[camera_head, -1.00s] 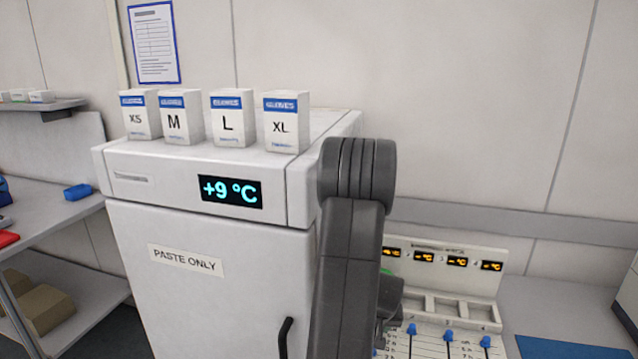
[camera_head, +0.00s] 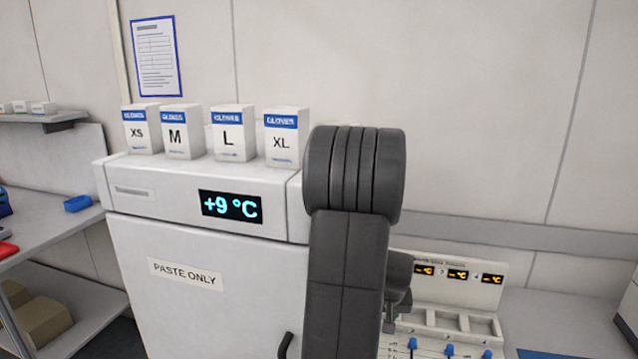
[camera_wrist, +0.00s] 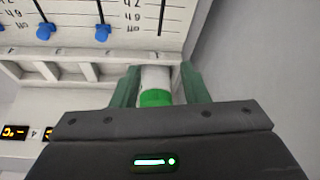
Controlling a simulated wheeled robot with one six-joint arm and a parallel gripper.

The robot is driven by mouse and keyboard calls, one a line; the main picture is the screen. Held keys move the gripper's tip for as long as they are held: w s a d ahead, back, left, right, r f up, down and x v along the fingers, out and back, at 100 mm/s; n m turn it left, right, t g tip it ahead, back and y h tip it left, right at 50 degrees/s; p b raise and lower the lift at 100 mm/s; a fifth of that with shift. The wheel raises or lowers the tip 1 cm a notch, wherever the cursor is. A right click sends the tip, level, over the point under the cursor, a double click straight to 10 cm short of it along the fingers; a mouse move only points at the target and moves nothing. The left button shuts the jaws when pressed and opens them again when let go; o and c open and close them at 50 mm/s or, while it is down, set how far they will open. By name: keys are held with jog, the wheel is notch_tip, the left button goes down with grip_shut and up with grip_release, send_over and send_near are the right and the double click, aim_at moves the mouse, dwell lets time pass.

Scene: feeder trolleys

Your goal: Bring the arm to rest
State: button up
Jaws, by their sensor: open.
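In the wrist view my gripper (camera_wrist: 159,72) is open, with one green finger on each side of a white jar with a green cap (camera_wrist: 156,97). The jar is at the end of a row of slots in a white panel (camera_wrist: 70,52). I cannot tell whether the fingers touch the jar. The slotted panel (camera_head: 434,334) shows to the right of the arm.
A white fridge (camera_head: 165,300) reads +9 °C and is labelled PASTE ONLY. Several glove boxes (camera_head: 233,133) stand on top. The panel has orange displays (camera_head: 458,275) and blue sliders (camera_head: 412,344). A shelf (camera_head: 40,245) is at left. A blue mat (camera_head: 540,354) lies at right.

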jog(key=shift+v, duration=0.85)
